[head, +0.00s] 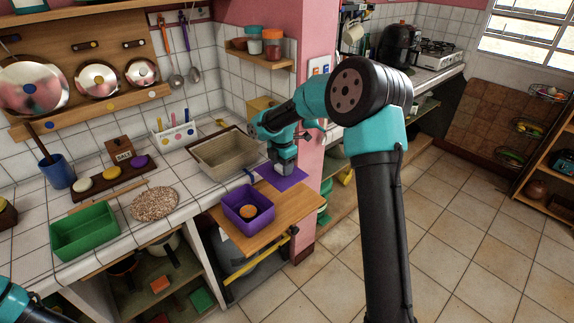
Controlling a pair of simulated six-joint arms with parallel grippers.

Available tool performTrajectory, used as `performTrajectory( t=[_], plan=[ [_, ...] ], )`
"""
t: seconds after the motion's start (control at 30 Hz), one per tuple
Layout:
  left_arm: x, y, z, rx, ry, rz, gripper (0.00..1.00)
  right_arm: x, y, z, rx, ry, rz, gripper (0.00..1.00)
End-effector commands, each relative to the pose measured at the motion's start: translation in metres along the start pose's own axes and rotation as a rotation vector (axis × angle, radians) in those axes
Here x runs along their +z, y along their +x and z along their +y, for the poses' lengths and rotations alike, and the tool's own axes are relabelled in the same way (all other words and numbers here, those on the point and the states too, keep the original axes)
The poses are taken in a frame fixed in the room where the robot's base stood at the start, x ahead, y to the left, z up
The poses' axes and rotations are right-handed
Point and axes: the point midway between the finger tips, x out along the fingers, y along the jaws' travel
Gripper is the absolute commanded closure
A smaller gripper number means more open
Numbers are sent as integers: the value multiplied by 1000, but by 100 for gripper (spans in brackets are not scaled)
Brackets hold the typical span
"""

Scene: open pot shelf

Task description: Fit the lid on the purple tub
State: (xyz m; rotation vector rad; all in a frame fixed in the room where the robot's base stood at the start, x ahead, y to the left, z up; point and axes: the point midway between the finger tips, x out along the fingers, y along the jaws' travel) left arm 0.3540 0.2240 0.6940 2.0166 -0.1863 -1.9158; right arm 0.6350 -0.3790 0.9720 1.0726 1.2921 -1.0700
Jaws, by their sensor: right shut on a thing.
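The purple tub (233,217) stands open on a wooden board, with a round orange thing (248,211) inside it. A flat purple lid (293,182) is behind and to the right of the tub, apart from it. My right gripper (284,171) points down over the lid and is shut on it; its fingertips are small and partly hidden. I cannot tell whether the lid touches the surface below. Only a piece of my left arm shows at the bottom left corner; its gripper is out of view.
A beige basin (226,154) stands behind the tub, and a green tub (84,232) at the left. A speckled round mat (154,203) lies between. The wooden board (275,226) ends at a front edge over an open shelf. A pink pillar (307,205) stands close right of the lid.

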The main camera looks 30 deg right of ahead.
Motion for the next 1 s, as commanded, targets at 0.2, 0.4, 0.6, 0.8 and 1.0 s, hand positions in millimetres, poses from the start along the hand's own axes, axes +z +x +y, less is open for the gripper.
performTrajectory(
  t=[0.2, 0.4, 0.6, 0.8, 1.0],
  plan=[
    [0, 0, 0, 0, 0, 0, 66, -67, -14, 5, 1, -31, 2, 72],
    [0, 0, 0, 0, 0, 0, 66, -125, -26, 2, 0, -53, 0, 72],
    [0, 0, 0, 0, 0, 0, 66, -148, -30, -2, -1, -59, -1, 72],
    [0, 0, 0, 0, 0, 0, 66, -149, -30, -2, -1, -58, -1, 72],
    [0, 0, 0, 0, 0, 0, 66, -149, -30, -2, -1, -58, -1, 72]
  ],
)
